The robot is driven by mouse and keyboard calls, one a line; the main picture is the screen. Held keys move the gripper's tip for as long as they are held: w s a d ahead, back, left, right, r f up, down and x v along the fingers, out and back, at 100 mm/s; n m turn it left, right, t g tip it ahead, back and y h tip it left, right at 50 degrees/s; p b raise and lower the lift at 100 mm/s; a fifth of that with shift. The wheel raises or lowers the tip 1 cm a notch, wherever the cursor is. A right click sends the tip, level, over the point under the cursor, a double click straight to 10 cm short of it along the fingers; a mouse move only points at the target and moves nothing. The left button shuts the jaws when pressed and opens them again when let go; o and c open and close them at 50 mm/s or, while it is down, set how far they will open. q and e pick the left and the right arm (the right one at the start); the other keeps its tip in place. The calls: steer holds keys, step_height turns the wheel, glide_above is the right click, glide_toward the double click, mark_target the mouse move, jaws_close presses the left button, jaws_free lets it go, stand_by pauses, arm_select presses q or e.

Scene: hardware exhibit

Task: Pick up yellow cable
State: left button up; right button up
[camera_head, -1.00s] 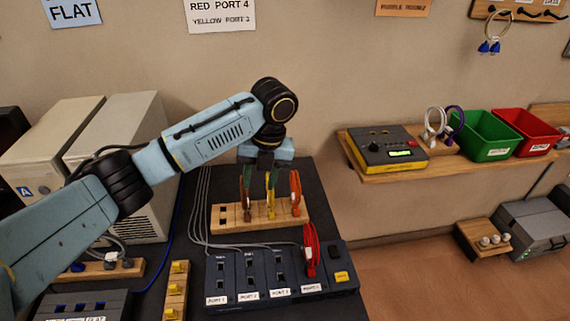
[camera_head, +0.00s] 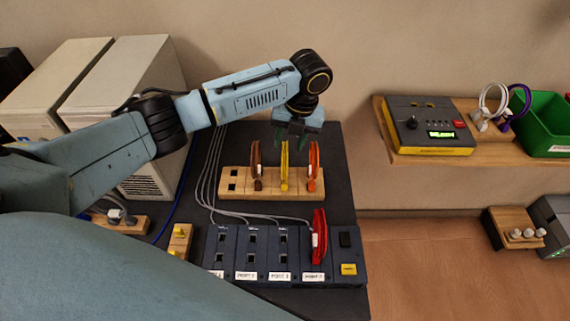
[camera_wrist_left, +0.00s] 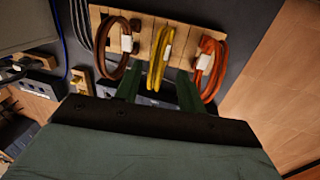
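The yellow cable (camera_head: 284,167) is a coiled loop standing upright in the wooden rack (camera_head: 232,187), between a brown cable (camera_head: 256,165) and an orange cable (camera_head: 313,163). My left gripper (camera_head: 291,142) is above and slightly behind the yellow cable in the head view, with its green fingers apart. In the left wrist view the fingers (camera_wrist_left: 159,92) are spread and empty, and the yellow cable (camera_wrist_left: 157,70) shows between and beyond them. Whether they touch it, I cannot tell. My right gripper is not in view.
A dark port panel (camera_head: 232,262) with a red cable (camera_head: 319,238) stands in front of the rack. Grey leads run at the rack's left. Pale computer cases (camera_head: 120,95) stand left. A shelf (camera_head: 430,160) at right holds a yellow-and-grey device (camera_head: 428,128) and a green bin (camera_head: 546,120).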

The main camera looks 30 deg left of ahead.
arm_select(q)
steer(key=f, duration=0.1)
steer(key=a+f, duration=0.1)
steer(key=f, duration=0.3)
steer(key=shift+s+a, duration=0.2)
steer(key=shift+s, duration=0.15)
steer(key=shift+r, duration=0.1)
jaws_close()
